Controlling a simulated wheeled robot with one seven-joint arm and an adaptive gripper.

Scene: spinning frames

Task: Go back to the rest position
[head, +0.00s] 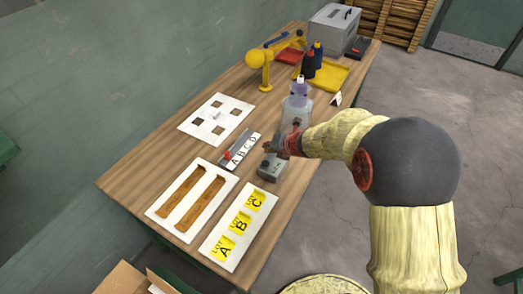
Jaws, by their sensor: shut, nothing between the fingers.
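My arm comes in from the right of the head view, and my gripper (283,146) is over the right part of the wooden table (150,160). It is small in the picture and partly merges with what lies behind it, but its fingers look closed and no object shows in them. It is above and behind a small grey box (271,168) and in front of a clear bottle with a purple cap (297,106). I cannot tell whether it touches either. No rest position is marked in view.
Near the gripper are a grey lettered strip with a red knob (240,150), a board with yellow A, B, C plates (217,255), a board with two brown strips (163,213) and a board with square holes (190,125).

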